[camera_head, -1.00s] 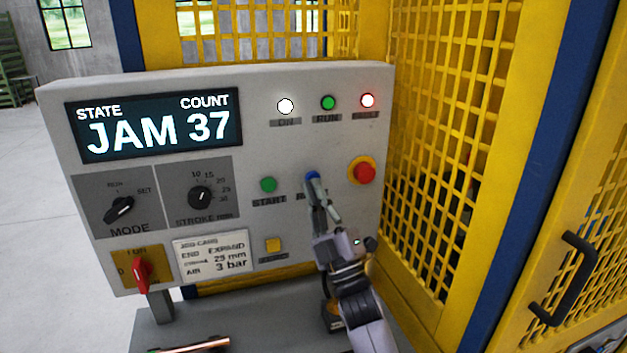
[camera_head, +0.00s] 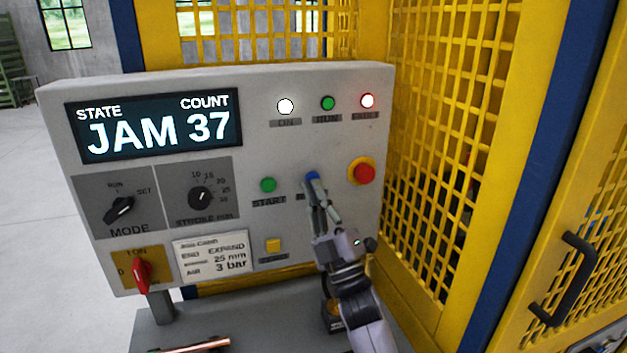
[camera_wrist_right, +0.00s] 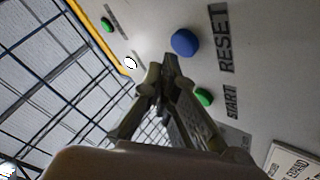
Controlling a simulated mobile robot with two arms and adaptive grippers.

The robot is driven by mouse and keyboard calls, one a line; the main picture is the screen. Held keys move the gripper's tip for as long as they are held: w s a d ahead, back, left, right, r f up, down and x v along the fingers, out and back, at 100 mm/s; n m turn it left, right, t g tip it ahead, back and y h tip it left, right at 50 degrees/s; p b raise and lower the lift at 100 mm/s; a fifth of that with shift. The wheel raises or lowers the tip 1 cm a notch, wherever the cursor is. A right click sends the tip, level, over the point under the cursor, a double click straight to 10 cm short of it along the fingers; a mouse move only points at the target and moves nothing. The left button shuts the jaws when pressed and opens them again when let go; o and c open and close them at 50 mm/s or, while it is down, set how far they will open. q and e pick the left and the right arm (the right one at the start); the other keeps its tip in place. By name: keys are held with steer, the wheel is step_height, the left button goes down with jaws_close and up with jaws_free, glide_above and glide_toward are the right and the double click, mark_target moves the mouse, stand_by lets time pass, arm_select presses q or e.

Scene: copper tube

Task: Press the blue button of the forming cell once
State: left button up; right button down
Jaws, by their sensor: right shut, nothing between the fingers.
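The blue button (camera_head: 312,175) sits on the grey control panel (camera_head: 330,225), right of the green START button. My right gripper (camera_head: 317,187) is shut and empty, its fingertips just in front of and below the blue button in the head view, covering part of it and its label. In the right wrist view the blue button (camera_wrist_right: 185,42) shows whole beside the word RESET, and the closed fingertips (camera_wrist_right: 168,65) appear a little apart from it. Whether they touch cannot be told for sure. My left gripper is not in view.
A green START button (camera_head: 268,185), a red emergency button (camera_head: 364,171) and a yellow button (camera_head: 273,245) surround the spot. The display (camera_head: 155,124) reads JAM 37. White and red lamps are lit. A yellow mesh guard (camera_head: 440,150) stands close on the right.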

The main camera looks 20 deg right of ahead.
steer(key=shift+w, duration=0.1)
steer(key=shift+w, duration=0.35)
steer(key=shift+w+b, duration=0.35)
steer(key=shift+b, duration=0.15)
stand_by(0.4)
stand_by(0.3)
steer(key=shift+s, duration=0.85)
steer(key=shift+p, duration=0.3)
steer(key=s+p, duration=0.1)
steer(key=s, duration=0.4)
